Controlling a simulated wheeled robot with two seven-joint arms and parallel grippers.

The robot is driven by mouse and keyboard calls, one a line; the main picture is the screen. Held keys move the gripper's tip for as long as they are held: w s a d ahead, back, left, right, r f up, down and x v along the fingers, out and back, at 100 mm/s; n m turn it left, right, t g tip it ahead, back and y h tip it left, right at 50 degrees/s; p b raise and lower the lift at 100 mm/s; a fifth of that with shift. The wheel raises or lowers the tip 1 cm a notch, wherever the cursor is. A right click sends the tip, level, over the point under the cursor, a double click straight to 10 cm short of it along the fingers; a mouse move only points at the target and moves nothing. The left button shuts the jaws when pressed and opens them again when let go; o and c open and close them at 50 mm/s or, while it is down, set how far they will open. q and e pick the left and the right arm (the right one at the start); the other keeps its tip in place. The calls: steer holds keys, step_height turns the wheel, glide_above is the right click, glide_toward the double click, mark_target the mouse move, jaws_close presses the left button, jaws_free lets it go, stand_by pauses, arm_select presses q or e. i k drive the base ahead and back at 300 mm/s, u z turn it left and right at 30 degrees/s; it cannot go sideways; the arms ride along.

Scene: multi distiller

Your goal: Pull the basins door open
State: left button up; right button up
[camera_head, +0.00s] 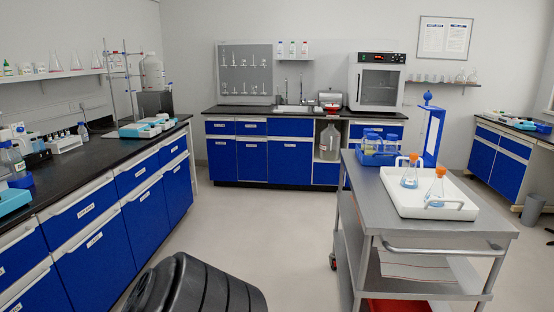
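The sink basin (294,108) is set in the black counter at the back wall, with taps behind it. Below it is a blue cabinet door (288,161) with a white label and a pale handle strip along its top. It looks shut. Another blue door (251,160) stands to its left, and blue drawers are above it to the left. Neither of my grippers is in view, so their state cannot be seen.
A steel cart (425,232) with a white tray (400,205) of flasks stands at right. A long blue-fronted counter (105,170) runs along the left. Clear floor (255,225) leads to the back cabinets.

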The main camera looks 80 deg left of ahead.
mark_target(222, 154)
steer(key=u, duration=2.8)
steer(key=i, duration=7.2)
steer(key=u, duration=1.9)
